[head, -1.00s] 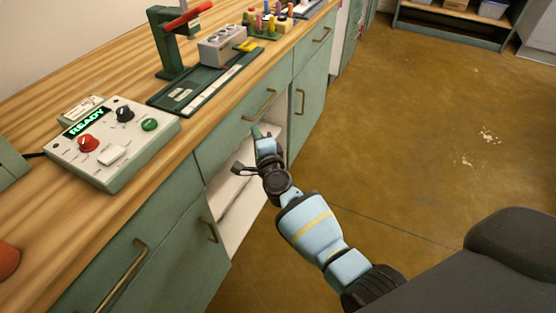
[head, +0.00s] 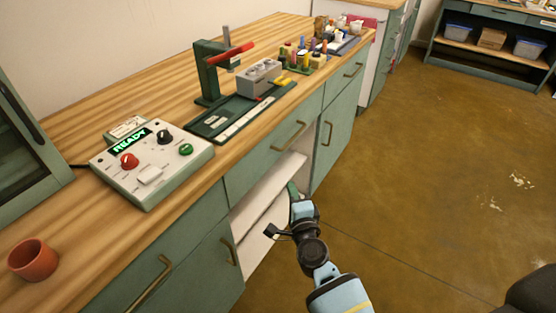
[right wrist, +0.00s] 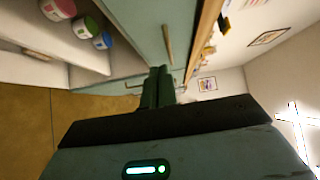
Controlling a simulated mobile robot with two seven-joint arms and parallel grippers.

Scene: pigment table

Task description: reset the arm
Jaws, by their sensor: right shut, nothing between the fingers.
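My right gripper (head: 293,190) is in front of the open cupboard section below the counter, near its white shelf (head: 255,192). Its green fingers are shut and empty. In the right wrist view the shut fingers (right wrist: 158,88) point toward the teal drawer fronts, with open air around them. My right arm comes up from the bottom of the head view. My left gripper is not in the head view.
On the wooden counter (head: 105,213) stand a control box reading READY (head: 150,165), a green press (head: 212,80) and a terracotta cup (head: 33,260). In the right wrist view, several tubs (right wrist: 85,27) sit on the cupboard shelf. The brown floor (head: 430,180) at right is clear.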

